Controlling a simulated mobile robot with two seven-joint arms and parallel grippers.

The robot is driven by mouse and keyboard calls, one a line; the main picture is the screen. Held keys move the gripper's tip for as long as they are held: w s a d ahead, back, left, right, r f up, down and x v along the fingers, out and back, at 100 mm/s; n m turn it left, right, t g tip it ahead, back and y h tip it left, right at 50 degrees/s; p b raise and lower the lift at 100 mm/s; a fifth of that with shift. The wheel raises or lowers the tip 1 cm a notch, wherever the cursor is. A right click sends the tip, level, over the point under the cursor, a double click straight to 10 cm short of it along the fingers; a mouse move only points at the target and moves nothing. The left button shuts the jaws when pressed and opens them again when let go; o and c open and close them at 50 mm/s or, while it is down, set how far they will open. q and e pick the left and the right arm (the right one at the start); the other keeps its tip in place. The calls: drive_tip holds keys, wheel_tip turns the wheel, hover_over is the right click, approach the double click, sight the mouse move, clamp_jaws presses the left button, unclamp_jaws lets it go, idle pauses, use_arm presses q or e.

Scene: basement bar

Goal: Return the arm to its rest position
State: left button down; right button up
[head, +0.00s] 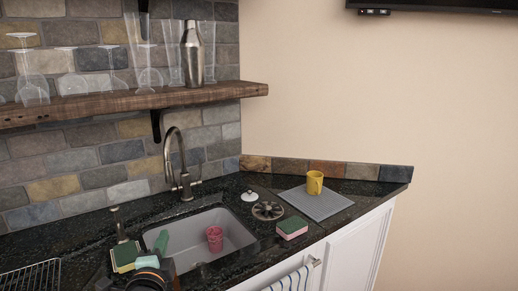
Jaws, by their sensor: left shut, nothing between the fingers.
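My left gripper (153,257) is at the bottom left of the head view, with its dark and orange wrist below it. It is shut and empty, over the near left edge of the grey sink (232,234). Green pieces show around its fingers, and I cannot tell clearly which belong to the gripper. A green and yellow sponge (124,254) lies just left of it on the black counter. My right gripper is not in view.
A red cup (215,239) stands in the sink under the faucet (181,160). A pink and green sponge (292,228), a round drain piece (267,210) and a yellow mug (314,183) on a grey mat (330,206) are to the right. A wooden shelf (150,100) holds glasses and a shaker above.

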use_arm(q)
drive_tip(key=s+f+n+g, duration=0.1)
drive_tip(key=f, duration=0.1)
drive_tip(key=s+f+n+g, duration=0.1)
drive_tip(key=s+f, duration=0.1)
drive_tip(key=f, duration=0.1)
drive_tip(key=s+a+f+n+g, duration=0.1)
drive_tip(key=f, duration=0.2)
drive_tip(key=shift+s+f, duration=0.15)
drive_tip(key=shift+s, duration=0.25)
drive_tip(key=s+d+f+n+g+h, duration=0.1)
drive_tip(key=s+f+n+g, duration=0.3)
drive_tip(key=s, duration=0.6)
drive_tip(key=s+f+n+g+h, duration=0.1)
drive_tip(key=s+f+n+g, duration=0.3)
drive_tip(key=s, duration=0.5)
drive_tip(key=s+d+f+n+g+h, duration=0.1)
drive_tip(key=s+f+n+g, duration=0.1)
drive_tip(key=s+f, duration=0.6)
drive_tip(key=w+d+f+t+h, duration=0.1)
drive_tip(key=d+f+t, duration=0.3)
drive_tip(key=f, duration=0.5)
drive_tip(key=shift+w+f+t+h, duration=0.2)
drive_tip(key=shift+w+t+h, duration=0.2)
drive_tip(key=shift+w+t, duration=0.25)
